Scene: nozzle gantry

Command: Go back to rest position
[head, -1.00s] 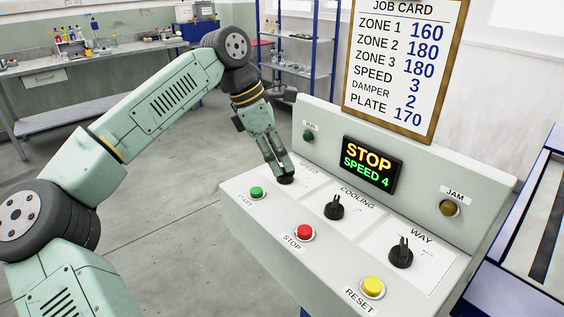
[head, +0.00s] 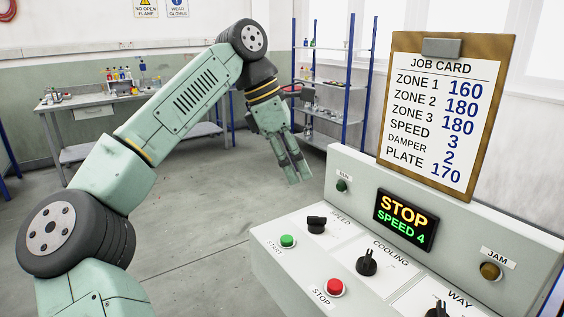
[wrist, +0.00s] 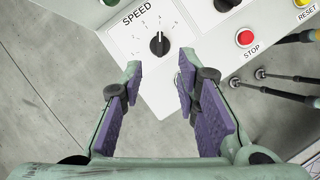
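My gripper (head: 298,178) hangs in the air to the left of the control panel, pointing down, clear of the panel. In the wrist view my gripper (wrist: 164,112) has its two purple-padded fingers spread apart with nothing between them. The black SPEED knob (head: 316,224) sits on the panel's sloped top and also shows ahead of the fingers in the wrist view (wrist: 159,43). The display (head: 404,219) reads STOP and SPEED 4.
The control panel (head: 268,252) also has a green START button (head: 288,241), a red STOP button (head: 334,287) and a COOLING knob (head: 367,262). A job card (head: 436,120) stands behind it, listing speed 3. A shelf rack (head: 331,80) and workbench (head: 120,97) stand farther back. Open floor lies left.

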